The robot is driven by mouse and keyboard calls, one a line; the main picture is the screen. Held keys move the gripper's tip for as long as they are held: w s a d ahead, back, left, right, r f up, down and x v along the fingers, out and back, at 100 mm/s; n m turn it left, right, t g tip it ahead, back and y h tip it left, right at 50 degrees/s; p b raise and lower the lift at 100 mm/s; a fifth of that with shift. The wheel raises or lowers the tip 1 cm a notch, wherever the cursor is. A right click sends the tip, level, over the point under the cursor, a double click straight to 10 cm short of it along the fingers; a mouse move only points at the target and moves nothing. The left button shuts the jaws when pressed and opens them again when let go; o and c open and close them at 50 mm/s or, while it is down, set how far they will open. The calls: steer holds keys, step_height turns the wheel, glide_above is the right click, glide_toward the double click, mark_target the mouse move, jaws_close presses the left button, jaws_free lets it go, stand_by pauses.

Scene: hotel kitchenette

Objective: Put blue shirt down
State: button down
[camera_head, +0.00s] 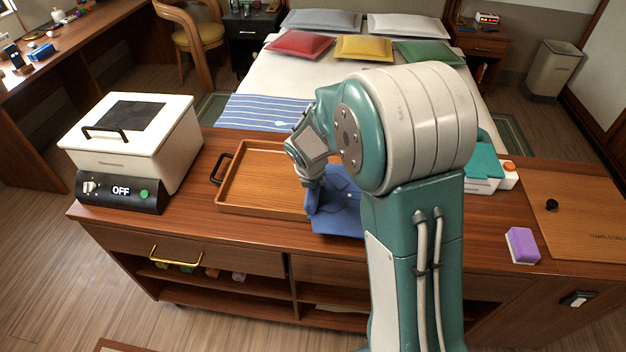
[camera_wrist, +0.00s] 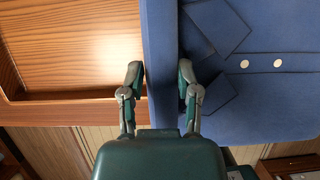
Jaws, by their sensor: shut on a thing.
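The blue shirt (camera_head: 336,212) is folded, with a collar and pale buttons (camera_wrist: 262,64) showing in the wrist view. In the head view it is at the right end of the wooden tray, low over the counter, partly hidden by my arm. I cannot tell whether it touches the counter. My gripper (camera_wrist: 160,88) is shut on the left edge of the shirt, one finger on each side of it. In the head view my wrist is above the shirt and the fingertips are hidden.
The wooden tray (camera_head: 228,200) has a bare floor left of the shirt. A white cooker box (camera_head: 140,140) marked OFF stands further left. A purple-and-white block (camera_head: 522,246), a wooden board (camera_head: 585,215) and a teal-lidded box (camera_head: 487,165) are at the right. A bed is behind.

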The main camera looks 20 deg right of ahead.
steer(key=shift+f, duration=0.45)
steer(key=shift+c, duration=1.6)
jaws_free()
steer(key=shift+r, duration=0.1)
